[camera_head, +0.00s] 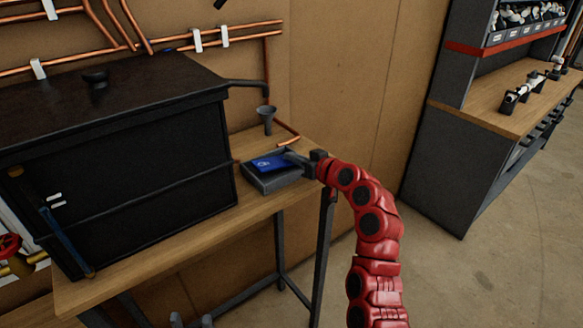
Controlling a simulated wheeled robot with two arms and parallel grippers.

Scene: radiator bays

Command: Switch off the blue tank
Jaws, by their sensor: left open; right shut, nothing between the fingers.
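A large black tank (130,150) with a lid and a knob stands on the wooden bench (150,258). A blue slanted strip (62,240) runs down its left front. No tank in view is plainly blue. A flat blue object (270,163) lies in a grey tray (277,183) to the right of the tank. My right gripper (293,157) is shut at the right side of this tray, close to the blue object; I cannot tell if they touch. My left gripper (191,321) shows only as two spread fingertips at the bottom edge, open and below the bench top.
A grey funnel-shaped cup (266,119) stands behind the tray. Copper pipes (160,42) run along the back wall. A red valve wheel (9,246) is at the far left. A grey workbench (440,158) stands at the right, with open floor (480,275) in front.

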